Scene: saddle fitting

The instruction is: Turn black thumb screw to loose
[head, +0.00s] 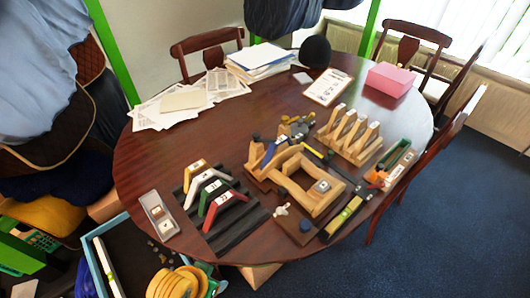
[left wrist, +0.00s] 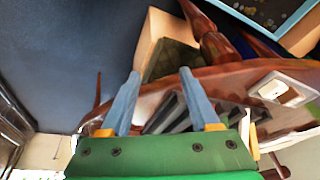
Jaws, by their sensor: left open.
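A wooden saddle fixture (head: 305,190) stands on the table right of centre in the head view. A small dark knob (head: 305,226) sits on the brown board at its front corner, and another dark knob (head: 256,136) tops a post at its back left. I cannot tell which is the black thumb screw. My left gripper (left wrist: 161,74) shows in the left wrist view, its two blue-grey fingers apart with nothing between them. It is away from the fixture, near the table's edge, and no thumb screw shows in that view. My right gripper is in neither view.
The table's middle left is clear.

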